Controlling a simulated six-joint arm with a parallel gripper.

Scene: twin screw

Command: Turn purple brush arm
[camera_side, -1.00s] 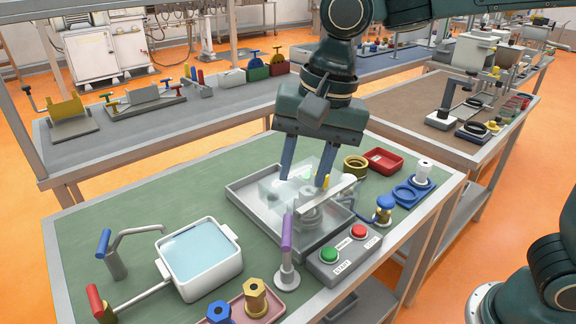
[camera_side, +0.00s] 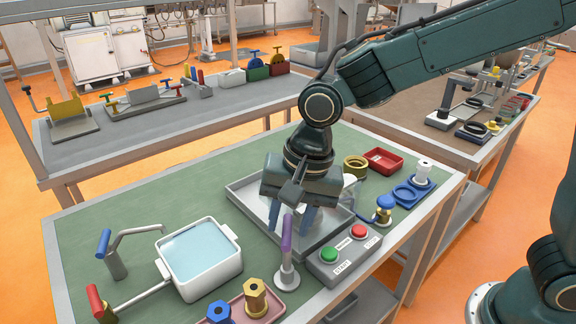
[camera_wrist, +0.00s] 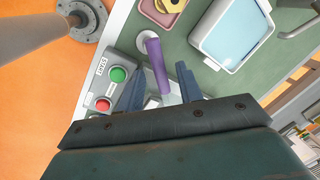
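The purple brush arm handle (camera_side: 287,234) stands upright on a grey post with a round base near the table's front edge. My gripper (camera_side: 290,222) is low behind it, over the grey tray, with its two blue fingers apart. In the wrist view the purple handle (camera_wrist: 157,66) shows between the open fingers of my gripper (camera_wrist: 158,84), with a gap on each side. I cannot tell whether the handle is deep enough to lie between the fingertips. My gripper hides most of the clear box and fittings in the tray.
The grey tray (camera_side: 240,199) lies under my gripper. A control box with green and red buttons (camera_side: 344,250) stands close on the right. A white basin of water (camera_side: 200,262) is on the left. A pink tray with hex pieces (camera_side: 268,303) is in front.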

